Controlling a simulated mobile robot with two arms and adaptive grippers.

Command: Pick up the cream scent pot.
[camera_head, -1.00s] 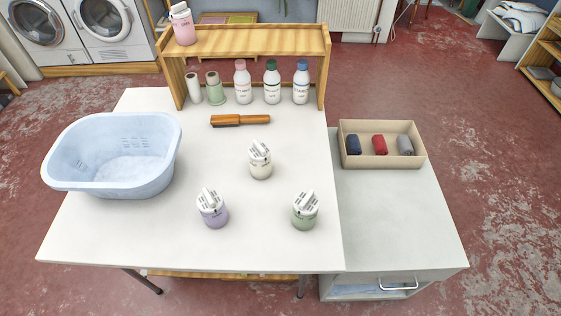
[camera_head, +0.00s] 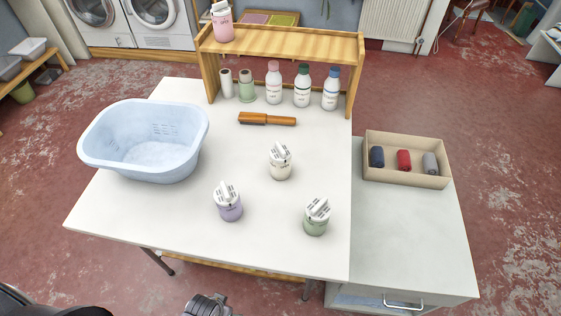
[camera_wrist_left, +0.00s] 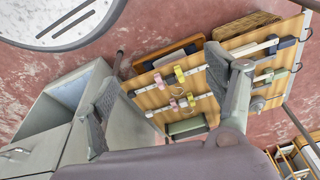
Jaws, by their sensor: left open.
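The cream scent pot (camera_head: 280,162) stands upright on the white table (camera_head: 125,217), right of its middle, with a white slotted cap. A lilac pot (camera_head: 228,203) stands nearer, to its left, and a green pot (camera_head: 317,217) nearer, to its right. My left gripper (camera_head: 207,304) shows only in part at the bottom edge, below the table's front and well away from the cream pot. In the left wrist view my left gripper (camera_wrist_left: 160,72) has its fingers spread, with nothing between them. The cream pot is not in that view. My right gripper is not in view.
A blue basin (camera_head: 145,150) is at left. A wooden brush (camera_head: 267,119) lies behind the cream pot. A wooden shelf (camera_head: 285,43) with bottles under it and a pink pot (camera_head: 221,22) on top stands at the back. A box (camera_head: 405,175) holds rolls on the right cabinet.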

